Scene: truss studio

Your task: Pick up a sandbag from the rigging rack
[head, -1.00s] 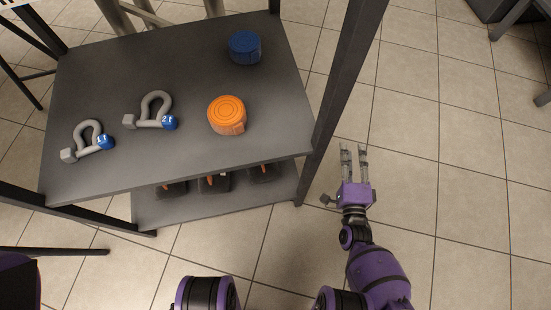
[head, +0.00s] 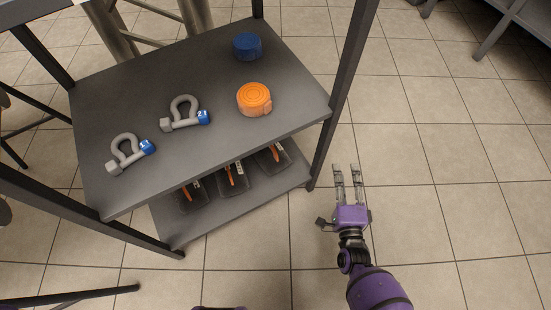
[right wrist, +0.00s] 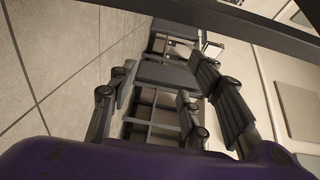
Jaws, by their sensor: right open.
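The rigging rack (head: 215,165) stands left of centre in the head view. On its lower shelf (head: 235,212) sit several dark sandbags with orange handles: a left one (head: 193,200), a middle one (head: 232,184) and a right one (head: 270,163). The upper shelf partly hides them. My right gripper (head: 347,172) is open and empty, over the floor to the right of the rack's front right post. Its fingers point away from me. In the right wrist view its two open fingers (right wrist: 175,105) have nothing between them. My left gripper is not in view.
The upper shelf holds two grey shackles with blue pins, a left one (head: 130,154) and a right one (head: 186,114), an orange strap roll (head: 254,99) and a blue roll (head: 247,46). A dark post (head: 343,85) stands beside my right gripper. The tiled floor (head: 430,200) at right is clear.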

